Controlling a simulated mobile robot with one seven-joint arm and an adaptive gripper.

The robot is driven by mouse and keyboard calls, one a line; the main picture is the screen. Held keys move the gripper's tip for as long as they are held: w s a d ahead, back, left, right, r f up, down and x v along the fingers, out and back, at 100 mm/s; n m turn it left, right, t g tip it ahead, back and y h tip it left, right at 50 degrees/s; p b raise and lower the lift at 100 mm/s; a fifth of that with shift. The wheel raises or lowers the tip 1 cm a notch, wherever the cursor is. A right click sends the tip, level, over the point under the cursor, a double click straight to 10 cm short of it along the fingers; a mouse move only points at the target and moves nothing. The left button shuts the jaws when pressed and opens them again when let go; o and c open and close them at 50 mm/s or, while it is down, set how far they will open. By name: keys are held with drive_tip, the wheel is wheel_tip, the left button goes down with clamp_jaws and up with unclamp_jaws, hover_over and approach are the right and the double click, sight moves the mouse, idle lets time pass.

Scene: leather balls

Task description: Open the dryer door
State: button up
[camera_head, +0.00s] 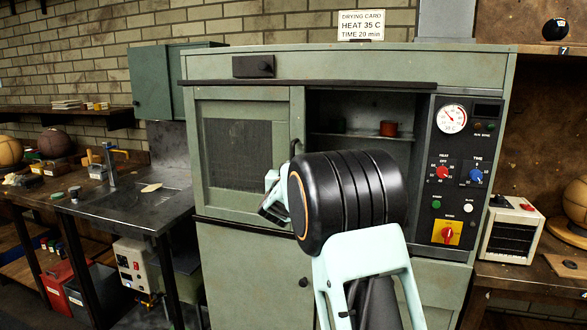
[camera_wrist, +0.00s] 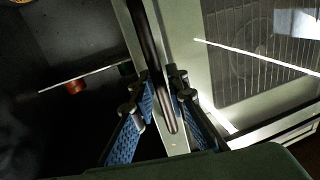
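The dryer is a green cabinet with a mesh-windowed door (camera_head: 247,150) on its left half; the compartment to the right is uncovered. The door's dark bar handle (camera_wrist: 151,45) runs along its edge beside that compartment. In the wrist view my gripper (camera_wrist: 160,85) has its two blue-padded fingers on either side of the handle, close to it. I cannot tell whether both pads touch it. In the head view my wrist hides much of the door edge and the fingertips.
A shelf inside the dryer holds a red pot (camera_head: 388,128). The control panel (camera_head: 455,170) with knobs stands right of the compartment. A sink bench (camera_head: 135,205) is at left, a small heater (camera_head: 510,230) at right.

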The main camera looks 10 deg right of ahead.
drive_tip(key=shift+o, duration=1)
drive_tip(key=shift+s, duration=0.1)
drive_tip(key=v, duration=1.1)
drive_tip(key=shift+s+a, duration=0.15)
drive_tip(key=shift+s, duration=0.25)
